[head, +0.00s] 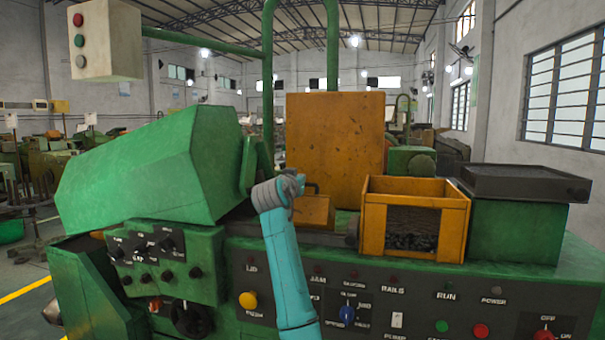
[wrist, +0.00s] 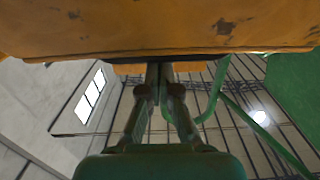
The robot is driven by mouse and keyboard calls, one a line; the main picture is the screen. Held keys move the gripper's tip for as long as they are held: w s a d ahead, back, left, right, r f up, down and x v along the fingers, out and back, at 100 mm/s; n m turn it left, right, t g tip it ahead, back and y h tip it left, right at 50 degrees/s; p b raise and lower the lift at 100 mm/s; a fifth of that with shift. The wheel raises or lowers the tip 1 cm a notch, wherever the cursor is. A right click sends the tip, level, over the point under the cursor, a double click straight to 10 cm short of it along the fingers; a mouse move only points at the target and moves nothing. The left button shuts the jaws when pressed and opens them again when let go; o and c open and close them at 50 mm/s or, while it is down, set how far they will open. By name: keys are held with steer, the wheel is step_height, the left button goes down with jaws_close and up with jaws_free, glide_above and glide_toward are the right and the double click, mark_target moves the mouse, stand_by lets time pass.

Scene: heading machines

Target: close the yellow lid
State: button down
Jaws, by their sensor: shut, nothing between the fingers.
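The yellow lid (head: 335,135) is a large orange-yellow panel standing upright behind the machine's front deck, so it is open. A smaller yellow block (head: 315,211) with a handle sits below its lower front. My gripper (wrist: 166,70) is shut and empty in the wrist view, with its two dark fingers together. In the head view its fingers are mostly hidden at the end of my teal arm, left of the small block. A worn orange-yellow surface (wrist: 160,28) fills the top of the wrist view, close to the fingers; I cannot tell if they touch it.
A yellow bin (head: 372,222) with dark small parts stands to the right, beside a black tray (head: 525,182) on a green block. A big green hood (head: 150,170) is at left. The control panel (head: 400,308) runs along the front. Green pipes (head: 268,70) rise behind.

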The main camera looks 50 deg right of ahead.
mark_target(296, 203)
steer(key=a+f+h, duration=0.1)
steer(key=f, duration=0.1)
steer(key=s+a+f+t+h, duration=0.1)
steer(key=a+f+h, duration=0.1)
steer(key=shift+s, duration=0.1)
steer(key=shift+s+a+f, duration=0.15)
steer(key=shift+a+f, duration=0.1)
steer(key=shift+f, duration=0.4)
steer(key=shift+s+a+f, duration=0.1)
steer(key=shift+a+f, duration=0.15)
steer(key=shift+f, duration=0.45)
steer(key=shift+f, duration=0.35)
steer(key=shift+a+r, duration=0.1)
steer(key=shift+r, duration=0.4)
steer(key=r, duration=0.4)
steer(key=shift+s+a, duration=0.2)
steer(key=shift+a, duration=0.15)
steer(key=s+a+f, duration=0.3)
steer(key=a+f, duration=0.2)
steer(key=a, duration=0.3)
steer(key=shift+s, duration=0.15)
steer(key=shift+f, duration=0.15)
